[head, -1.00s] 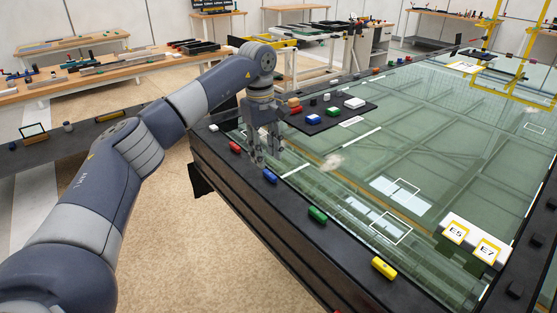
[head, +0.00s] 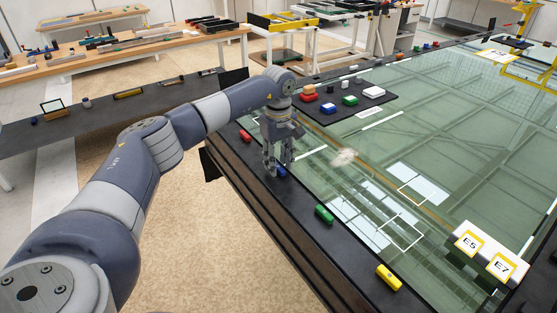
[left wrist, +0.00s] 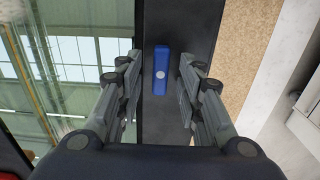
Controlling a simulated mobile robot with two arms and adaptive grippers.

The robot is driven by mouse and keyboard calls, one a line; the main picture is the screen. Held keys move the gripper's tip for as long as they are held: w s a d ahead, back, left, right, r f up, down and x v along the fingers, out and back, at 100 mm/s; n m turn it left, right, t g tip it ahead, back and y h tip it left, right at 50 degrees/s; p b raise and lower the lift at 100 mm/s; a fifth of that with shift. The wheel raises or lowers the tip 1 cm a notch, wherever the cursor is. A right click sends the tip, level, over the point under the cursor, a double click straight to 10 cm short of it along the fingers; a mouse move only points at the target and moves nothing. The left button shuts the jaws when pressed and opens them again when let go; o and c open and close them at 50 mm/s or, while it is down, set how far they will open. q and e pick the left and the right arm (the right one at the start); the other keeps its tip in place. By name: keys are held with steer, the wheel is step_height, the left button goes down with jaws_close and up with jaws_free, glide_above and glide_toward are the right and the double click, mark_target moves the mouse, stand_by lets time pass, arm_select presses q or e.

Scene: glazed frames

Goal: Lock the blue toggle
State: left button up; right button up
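The blue toggle (head: 282,172) sits on the dark frame edge of the glass table, partly hidden by my left gripper (head: 279,168). In the left wrist view the blue toggle (left wrist: 160,82) is a long block with a pale round spot on top. It lies lengthwise between the two fingers of the left gripper (left wrist: 160,62), with a gap on each side. The gripper is open, points down and holds nothing. I cannot tell exactly how high the fingertips are above the frame. My right gripper is not in view.
On the same frame edge are a red toggle (head: 245,136), a green toggle (head: 324,214) and a yellow toggle (head: 388,278). A black tray (head: 330,116) with several coloured blocks lies behind the gripper. A sign block marked E5 and E7 (head: 487,254) stands at the right.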

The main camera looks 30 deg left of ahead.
arm_select(q)
steer(key=shift+s+f, duration=0.1)
steer(key=shift+f, duration=0.2)
steer(key=shift+c, duration=1.1)
steer(key=c, duration=0.5)
jaws_close()
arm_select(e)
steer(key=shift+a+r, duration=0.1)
